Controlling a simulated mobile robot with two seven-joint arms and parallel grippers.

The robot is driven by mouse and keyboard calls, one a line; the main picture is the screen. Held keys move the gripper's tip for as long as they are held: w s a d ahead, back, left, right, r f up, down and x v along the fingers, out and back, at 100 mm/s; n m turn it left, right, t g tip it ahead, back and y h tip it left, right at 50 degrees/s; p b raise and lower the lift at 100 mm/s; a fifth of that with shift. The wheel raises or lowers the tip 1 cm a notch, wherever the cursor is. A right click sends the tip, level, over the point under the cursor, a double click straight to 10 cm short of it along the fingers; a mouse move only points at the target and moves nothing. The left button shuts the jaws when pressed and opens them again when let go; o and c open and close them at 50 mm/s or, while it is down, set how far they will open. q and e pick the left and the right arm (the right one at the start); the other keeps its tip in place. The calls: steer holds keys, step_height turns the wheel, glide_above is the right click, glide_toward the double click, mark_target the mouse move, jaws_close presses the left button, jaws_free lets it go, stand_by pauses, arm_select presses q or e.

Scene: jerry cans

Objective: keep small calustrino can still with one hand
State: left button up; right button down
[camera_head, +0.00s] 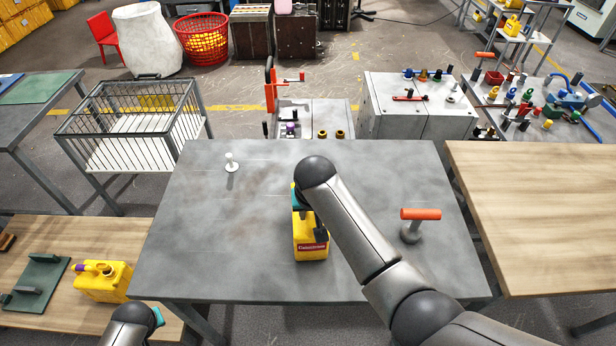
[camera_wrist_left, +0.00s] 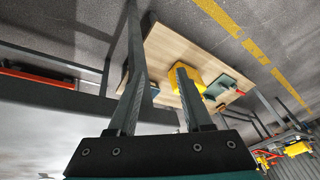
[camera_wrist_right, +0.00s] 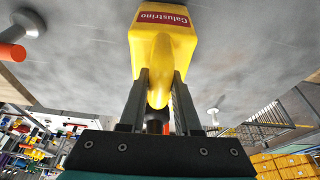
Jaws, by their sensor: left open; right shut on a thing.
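The small Calustrino can (camera_head: 311,248), yellow with a red label, stands upright on the grey table (camera_head: 230,250). In the right wrist view the can (camera_wrist_right: 160,45) shows its label, and its handle lies between my fingers. My right gripper (camera_wrist_right: 160,88) is shut on the handle from above; my right arm hides part of it in the head view. My left gripper (camera_wrist_left: 158,62) is open and empty, its fingers wide apart. In the head view only a bit of it (camera_head: 158,317) shows at the bottom left, away from the small can.
An orange-handled tool (camera_head: 420,214) stands right of my arm; a white knob (camera_head: 231,160) stands at the back left.

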arm_select(q)
steer(key=w+a+r+n+t, duration=0.1)
steer(key=w+a+r+n, duration=0.1)
steer(key=w+r+n, duration=0.4)
steer(key=w+a+r+n, duration=0.25)
steer(key=w+r, duration=0.25)
steer(key=r, duration=0.4)
steer(key=w+d+r+n+t+h, duration=0.1)
steer(key=w+d+r+n+h, duration=0.4)
steer(key=d, duration=0.8)
steer(key=w+d+r+n+t+h, duration=0.15)
steer(key=w+d+r+n, duration=0.35)
steer(key=d, duration=0.8)
steer(key=w+d+r+n+t+h, duration=0.25)
steer(key=w+d, duration=0.45)
steer(key=d, duration=0.6)
steer(key=shift+g, duration=0.4)
steer(key=shift+x, duration=2.6)
steer(key=shift+w+r, duration=0.1)
jaws_close()
